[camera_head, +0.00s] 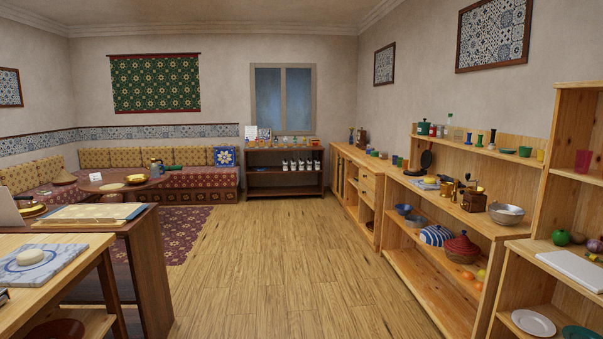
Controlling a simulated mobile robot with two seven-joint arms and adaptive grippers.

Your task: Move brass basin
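A shallow yellow, brass-coloured dish (137,179) sits on the low round table (112,186) in front of the corner sofa. Another brass-coloured round item (32,211) lies at the left end of the dark desk (152,240). Both are small in the view, and I cannot tell for sure which one is the brass basin. A silver-grey metal bowl (506,214) stands on the long wooden shelf at the right. Neither of my grippers is in view.
The wooden floor (270,260) is clear through the middle. A light wooden table (90,262) with a tiled board is at front left. A long wooden shelf unit (415,275) lines the right wall. A dark shelf (262,190) stands below the window. A patterned rug (190,228) lies left.

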